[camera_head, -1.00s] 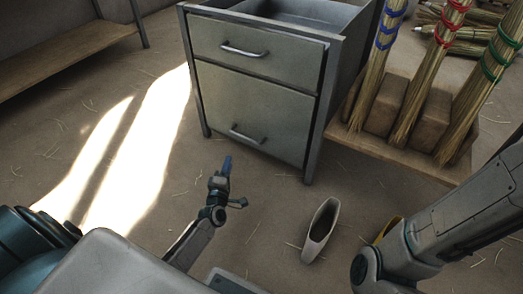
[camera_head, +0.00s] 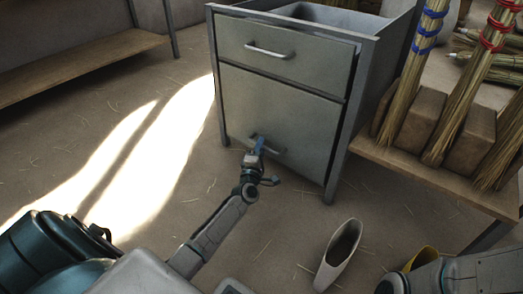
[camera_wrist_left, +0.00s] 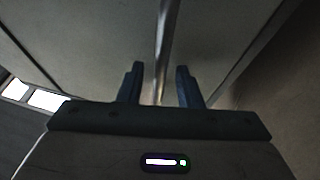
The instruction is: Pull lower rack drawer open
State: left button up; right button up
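The grey metal rack (camera_head: 338,150) stands ahead with two drawers. The lower drawer (camera_head: 280,105) has a bar handle (camera_head: 278,150) low on its front and looks closed. The upper drawer (camera_head: 290,52) also looks closed. My left gripper (camera_head: 259,144) is at the lower handle. In the left wrist view its two blue fingers (camera_wrist_left: 160,85) are apart, with the handle bar (camera_wrist_left: 165,45) running between them. I see a gap on each side of the bar, so the fingers do not grip it. My right gripper is out of view; only part of that arm shows at the lower right.
A wooden shelf with brooms (camera_head: 430,165) adjoins the rack on the right. A white clog-like container (camera_head: 338,253) and a yellow one (camera_head: 424,260) are on the floor. A wooden bench (camera_head: 80,62) is at the upper left. The floor before the rack is mostly clear.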

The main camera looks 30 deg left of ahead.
pick_arm(q)
jog(key=shift+w+a, duration=0.15)
jog(key=shift+w, duration=0.3)
jog(key=shift+c, duration=0.4)
jog(key=shift+r, duration=0.1)
grip_shut()
jog(key=shift+s, duration=0.1)
